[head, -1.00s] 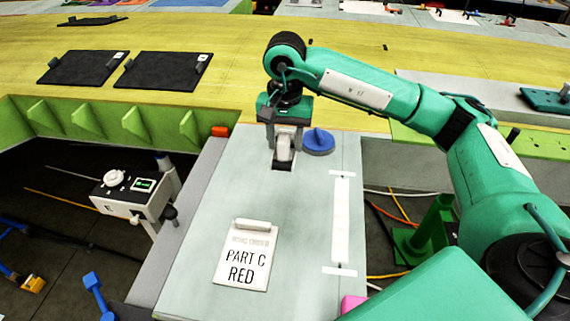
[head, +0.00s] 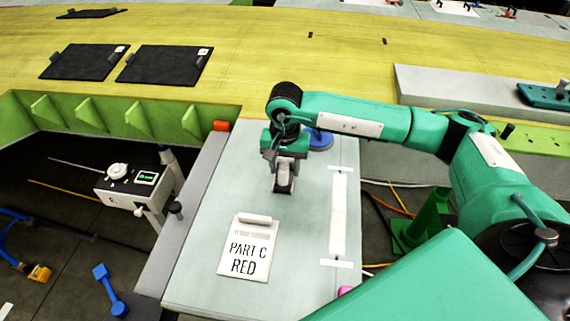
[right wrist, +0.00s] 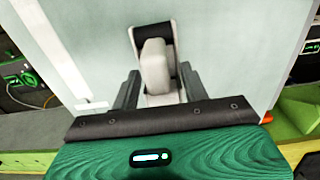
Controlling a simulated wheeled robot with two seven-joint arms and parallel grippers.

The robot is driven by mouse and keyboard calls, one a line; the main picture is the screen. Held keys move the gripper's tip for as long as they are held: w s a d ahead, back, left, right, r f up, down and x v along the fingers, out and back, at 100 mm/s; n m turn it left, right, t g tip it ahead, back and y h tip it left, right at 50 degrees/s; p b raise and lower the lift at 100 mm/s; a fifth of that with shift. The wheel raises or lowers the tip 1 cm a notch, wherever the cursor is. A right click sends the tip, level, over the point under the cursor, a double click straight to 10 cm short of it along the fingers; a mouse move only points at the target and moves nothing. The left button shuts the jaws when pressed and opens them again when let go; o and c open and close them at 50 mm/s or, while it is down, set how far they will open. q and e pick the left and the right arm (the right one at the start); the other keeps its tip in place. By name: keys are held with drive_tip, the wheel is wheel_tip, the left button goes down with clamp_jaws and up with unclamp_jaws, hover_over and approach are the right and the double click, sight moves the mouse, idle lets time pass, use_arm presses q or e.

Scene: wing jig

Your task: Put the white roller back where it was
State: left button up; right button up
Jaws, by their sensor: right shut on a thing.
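The white roller (head: 284,173), a pale block with a dark part at its lower end, is between the fingers of my right gripper (head: 283,185). The gripper is shut on it over the grey-white board. In the right wrist view the roller (right wrist: 156,66) stands between the two grey fingers (right wrist: 158,90), with a black piece at its far end. I cannot tell whether its underside touches the board. My left gripper is not in view.
The board (head: 205,205) carries a "PART C RED" card (head: 246,250), a white strip (head: 339,215) and a blue round object (head: 319,140) behind the gripper. A pink object (head: 345,290) lies near the front edge. A white device (head: 133,188) stands left of the board.

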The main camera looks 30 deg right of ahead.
drive_tip(key=shift+f, duration=0.15)
drive_tip(key=o, duration=1)
drive_tip(key=shift+o, duration=0.2)
drive_tip(key=shift+r, duration=0.35)
wheel_tip(320, 180, up, 10)
drive_tip(key=b, duration=0.5)
drive_tip(key=shift+r, duration=0.85)
